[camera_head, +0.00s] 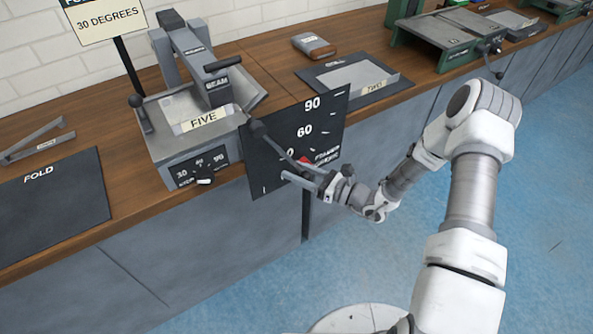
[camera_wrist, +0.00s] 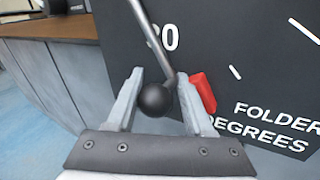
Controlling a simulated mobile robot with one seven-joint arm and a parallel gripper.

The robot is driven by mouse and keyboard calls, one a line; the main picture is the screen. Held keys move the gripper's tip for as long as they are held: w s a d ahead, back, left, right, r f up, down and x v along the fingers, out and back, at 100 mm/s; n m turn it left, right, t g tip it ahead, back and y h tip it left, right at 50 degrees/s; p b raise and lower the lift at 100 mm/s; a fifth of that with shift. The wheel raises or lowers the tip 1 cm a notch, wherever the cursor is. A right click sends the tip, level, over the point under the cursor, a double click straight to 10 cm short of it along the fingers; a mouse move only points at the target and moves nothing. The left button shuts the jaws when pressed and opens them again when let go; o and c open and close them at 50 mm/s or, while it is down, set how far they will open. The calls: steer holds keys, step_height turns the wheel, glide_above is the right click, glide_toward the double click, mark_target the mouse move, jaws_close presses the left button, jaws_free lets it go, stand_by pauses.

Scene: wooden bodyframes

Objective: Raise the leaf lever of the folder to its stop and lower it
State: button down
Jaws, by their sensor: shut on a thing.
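The folder (camera_head: 187,149) stands on the bench with a metal sheet marked FIVE (camera_head: 204,121) on its bed, under the part marked BEAM. The leaf lever (camera_head: 279,146) slopes down to the right across a black degree board (camera_head: 262,177). In the wrist view the lever's rod (camera_wrist: 151,35) comes down to a black ball knob (camera_wrist: 155,99). My gripper (camera_wrist: 158,97) is shut on this knob, one finger on each side. It also shows in the head view (camera_head: 308,180), low in front of the board. A red marker (camera_wrist: 203,92) shows just right of the right finger.
A sign (camera_head: 105,20) reads 30 DEGREES. The stop dial (camera_head: 204,180) on the folder's front bears 30, 60 and 90. A FOLD mat (camera_head: 50,205) lies at left and a tray (camera_head: 335,78) at right. The blue floor in front is clear.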

steer(key=shift+s+a, duration=0.1)
steer(key=shift+s, duration=0.05)
steer(key=s+a+f+m+t+y, duration=0.1)
steer(key=s+a+m+t+y, duration=0.1)
steer(key=s+a+m, duration=0.3)
steer(key=shift+s+a+f+m+b, duration=0.35)
steer(key=shift+a+m, duration=0.25)
steer(key=shift+a, duration=1.1)
steer(key=shift+s+a, duration=0.1)
steer(key=shift+c, duration=2.4)
jaws_free()
